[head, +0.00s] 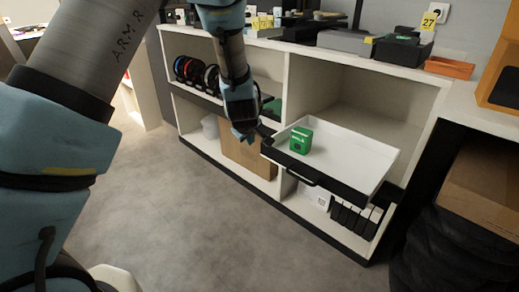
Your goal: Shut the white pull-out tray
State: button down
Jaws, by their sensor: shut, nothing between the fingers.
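The white pull-out tray (345,160) stands out from the white shelf unit, at the middle right of the head view. It has a white inside, a black front and a dark handle (301,178) on that front. A small green box (301,140) stands in the tray near its front left. My gripper (262,135) is at the tray's front left corner, pointing down and right. Its fingers are small and dark here, and they look shut and empty. I cannot tell whether they touch the tray.
The shelf unit (283,75) holds spools (197,75) on the left, a cardboard box (247,154) below and black binders (355,218) under the tray. A carton (487,185) stands on dark stacked items at the right. The grey floor (200,220) in front is clear.

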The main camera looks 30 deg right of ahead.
jog(key=w+d+f, duration=0.1)
jog(key=d+f, duration=0.1)
jog(key=w+d+f, duration=0.4)
jog(key=d+f, duration=0.1)
jog(key=shift+w+d, duration=0.1)
dwell(0.5)
